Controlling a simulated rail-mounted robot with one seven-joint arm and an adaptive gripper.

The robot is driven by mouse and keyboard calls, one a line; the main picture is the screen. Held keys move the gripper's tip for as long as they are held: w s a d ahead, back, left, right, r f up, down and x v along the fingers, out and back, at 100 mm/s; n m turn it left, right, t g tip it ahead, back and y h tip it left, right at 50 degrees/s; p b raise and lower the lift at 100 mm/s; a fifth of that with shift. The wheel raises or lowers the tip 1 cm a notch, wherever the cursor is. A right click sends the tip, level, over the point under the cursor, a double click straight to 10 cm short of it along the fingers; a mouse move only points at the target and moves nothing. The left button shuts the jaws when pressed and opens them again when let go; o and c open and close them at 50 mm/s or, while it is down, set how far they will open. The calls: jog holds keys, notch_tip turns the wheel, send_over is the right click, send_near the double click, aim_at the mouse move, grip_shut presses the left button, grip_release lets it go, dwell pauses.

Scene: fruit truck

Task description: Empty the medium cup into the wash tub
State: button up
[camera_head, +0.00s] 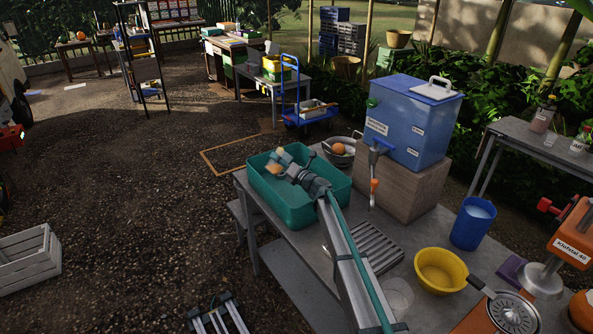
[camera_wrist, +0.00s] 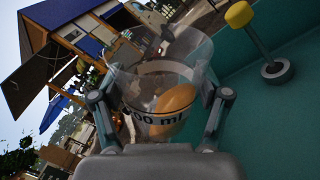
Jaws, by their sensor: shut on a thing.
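My gripper (camera_head: 286,163) is over the teal wash tub (camera_head: 268,205) in the head view. In the wrist view my gripper (camera_wrist: 160,105) is shut on a clear cup (camera_wrist: 152,82), one finger on each side. The cup has dark "00 ml" lettering, its first digit partly hidden. The camera is strongly tilted, and the cup's exact tilt is hard to tell. An orange round shape (camera_wrist: 176,98) shows in or through the cup. I cannot tell whether the cup holds liquid. The tub's teal wall (camera_wrist: 240,110) is at the right of the wrist view.
A metal bowl (camera_head: 333,158) with an orange fruit stands behind the tub. A blue dispenser (camera_head: 410,115) stands on a wooden block. A blue cup (camera_head: 472,222), a yellow bowl (camera_head: 440,272), a juicer (camera_head: 515,312) and a slatted grey rack (camera_head: 372,248) are to the right.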

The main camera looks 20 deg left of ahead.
aim_at(285, 154)
jog(key=shift+w+d+r+m+t+p, duration=0.15)
jog(key=shift+r+m+p, duration=0.25)
jog(key=shift+m+p, duration=0.45)
jog(key=shift+a+r+m+t+p, duration=0.1)
jog(key=shift+r+m+t+p, duration=0.15)
jog(key=shift+r+m+p, duration=0.5)
dwell(0.4)
jog(key=shift+w+d+f+m+t+p, duration=0.1)
jog(key=shift+f+m+t+p, duration=0.1)
jog(key=shift+f+m, duration=0.3)
jog(key=shift+f+m+t+p, duration=0.1)
jog(key=shift+f+m+t, duration=0.1)
jog(key=shift+m, duration=0.5)
jog(key=shift+w+d+r+m+p, duration=0.4)
jog(key=shift+w+m+p, duration=0.3)
jog(key=shift+m, duration=0.2)
dwell(0.3)
jog(key=shift+w+d+r+m+t+p, duration=0.15)
jog(key=shift+m+t+p, duration=0.3)
jog(key=shift+m, duration=0.25)
